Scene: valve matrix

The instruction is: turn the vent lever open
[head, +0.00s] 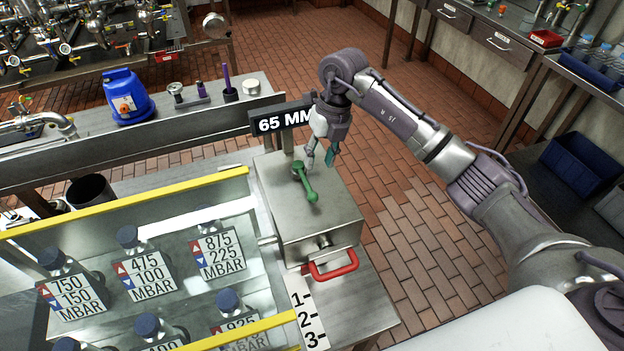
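A green lever (309,190) sits on top of a steel box (330,212) in the middle of the head view. It runs from a hub at the back toward the front of the box top and has rounded ends. A red handle (333,266) sticks out low at the front of the same box. I cannot read a label that says which of them is the vent lever. My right gripper (320,166) points down just above and behind the green lever, at its right. Its fingers are apart with nothing between them. My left gripper is out of view.
A "65 MM" sign (284,120) stands behind the box, close to my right gripper. A blue device (128,97) stands on the back bench. Brick floor (420,240) lies open to the right.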

